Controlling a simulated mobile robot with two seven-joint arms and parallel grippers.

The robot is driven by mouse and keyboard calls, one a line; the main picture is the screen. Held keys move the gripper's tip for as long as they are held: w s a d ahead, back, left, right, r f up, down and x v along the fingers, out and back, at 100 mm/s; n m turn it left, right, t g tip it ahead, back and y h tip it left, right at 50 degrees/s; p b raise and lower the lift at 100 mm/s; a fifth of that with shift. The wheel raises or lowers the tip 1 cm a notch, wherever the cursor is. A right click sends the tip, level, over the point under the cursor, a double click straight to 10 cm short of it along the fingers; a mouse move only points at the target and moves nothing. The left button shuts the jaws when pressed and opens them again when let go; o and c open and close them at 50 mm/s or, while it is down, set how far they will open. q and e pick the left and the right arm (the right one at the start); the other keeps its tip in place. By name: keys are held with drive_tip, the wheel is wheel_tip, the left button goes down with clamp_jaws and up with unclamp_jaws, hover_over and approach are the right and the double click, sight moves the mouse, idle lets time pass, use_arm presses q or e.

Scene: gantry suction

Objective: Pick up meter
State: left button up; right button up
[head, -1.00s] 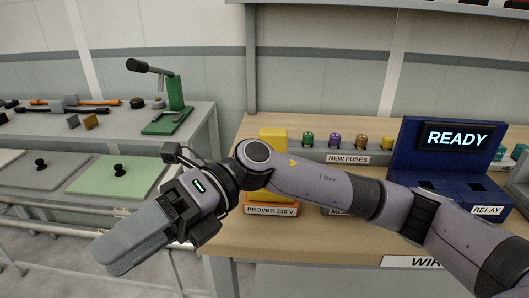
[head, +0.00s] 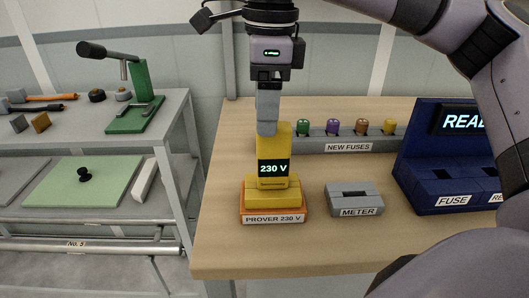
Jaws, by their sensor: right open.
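A yellow device, apparently the meter (head: 272,150), stands upright on the yellow-and-orange base labelled PROVER 230 V (head: 272,208). Its dark display reads 230 V. My right gripper (head: 267,128) points straight down from above, its jaws open. The near finger is seen side-on and overlaps the top of the yellow device; the far finger is hidden. I cannot tell whether they touch. The grey holder labelled METER (head: 340,199) is to the right of the base, and its dark slot looks empty. My left gripper is not in view.
A grey rack labelled NEW FUSES (head: 320,146) with several coloured fuses stands behind. A blue panel (head: 420,180) with a lit display and a FUSE label stands at the right. The front of the wooden bench (head: 300,250) is clear. A green press (head: 138,100) stands on the left table.

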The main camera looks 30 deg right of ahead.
sight(274, 143)
drive_tip(key=shift+s+d+f, duration=0.15)
drive_tip(key=shift+s+d, duration=0.3)
drive_tip(key=shift+s, duration=0.05)
drive_tip(key=shift+w+d+f, duration=0.1)
drive_tip(key=shift+f, duration=0.8)
wheel_tip(274, 143, down, 5)
drive_tip(key=shift+w+r, duration=0.1)
drive_tip(key=shift+w, duration=0.05)
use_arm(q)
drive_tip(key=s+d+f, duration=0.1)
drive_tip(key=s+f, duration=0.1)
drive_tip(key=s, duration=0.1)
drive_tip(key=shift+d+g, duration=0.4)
use_arm(e)
drive_tip(key=shift+c, duration=0.3)
clamp_jaws()
